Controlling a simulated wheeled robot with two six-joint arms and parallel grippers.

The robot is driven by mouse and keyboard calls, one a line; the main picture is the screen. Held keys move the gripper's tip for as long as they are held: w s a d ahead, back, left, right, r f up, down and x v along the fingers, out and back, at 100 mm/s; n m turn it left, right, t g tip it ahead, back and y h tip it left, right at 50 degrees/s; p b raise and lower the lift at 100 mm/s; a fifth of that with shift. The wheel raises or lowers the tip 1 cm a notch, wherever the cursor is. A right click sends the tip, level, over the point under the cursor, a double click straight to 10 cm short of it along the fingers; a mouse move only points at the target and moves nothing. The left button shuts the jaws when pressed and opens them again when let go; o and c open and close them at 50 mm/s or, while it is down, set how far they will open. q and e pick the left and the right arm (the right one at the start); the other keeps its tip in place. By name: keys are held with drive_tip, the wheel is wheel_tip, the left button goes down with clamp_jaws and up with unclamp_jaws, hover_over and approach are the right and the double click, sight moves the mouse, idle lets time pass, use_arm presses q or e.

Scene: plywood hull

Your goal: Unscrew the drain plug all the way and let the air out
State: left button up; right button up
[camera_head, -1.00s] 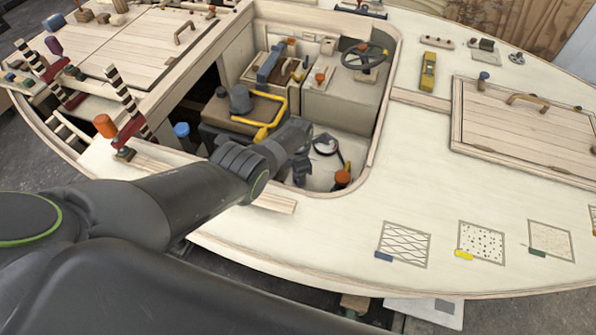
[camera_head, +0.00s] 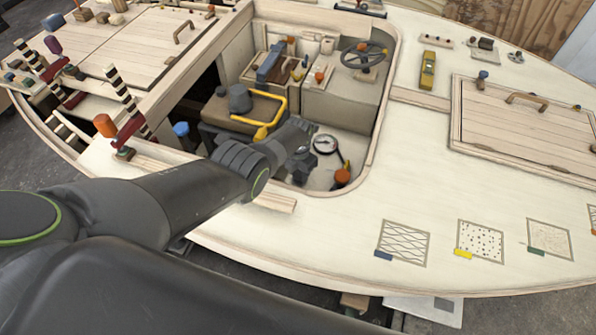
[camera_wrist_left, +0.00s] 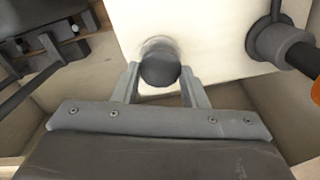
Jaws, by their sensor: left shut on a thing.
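My left arm reaches into the open cockpit in the head view, and my left gripper (camera_head: 301,168) is low in it, near the cockpit floor. In the left wrist view the two fingers of the left gripper (camera_wrist_left: 160,80) are closed on a dark round knob, the drain plug (camera_wrist_left: 160,66), which sits in front of a pale surface. The plug's seat and thread are hidden behind its head. In the head view I cannot make the plug out behind the gripper. My right gripper is not in view.
A round gauge with a white face (camera_head: 325,144) and an orange-knobbed fitting (camera_head: 342,176) stand just right of the gripper. A yellow bent handle (camera_head: 281,108) is behind it. A dark cylindrical fitting (camera_wrist_left: 280,42) is close at right in the wrist view. The cockpit rim (camera_head: 375,140) bounds the room.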

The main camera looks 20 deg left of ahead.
use_arm(q)
drive_tip(key=shift+s+d+f, duration=0.1)
drive_tip(key=shift+s+f, duration=0.2)
drive_tip(key=shift+s, duration=0.05)
drive_tip(key=o, duration=1)
drive_tip(key=shift+w, duration=0.3)
drive_tip(key=shift+r, duration=0.1)
drive_tip(key=shift+r+p, duration=0.55)
drive_tip(key=shift+r, duration=0.1)
wheel_tip(320, 180, up, 8)
drive_tip(key=p, duration=0.6)
wheel_tip(320, 180, up, 7)
drive_tip(key=p, duration=0.1)
hover_over(298, 175)
drive_tip(key=shift+r, duration=0.5)
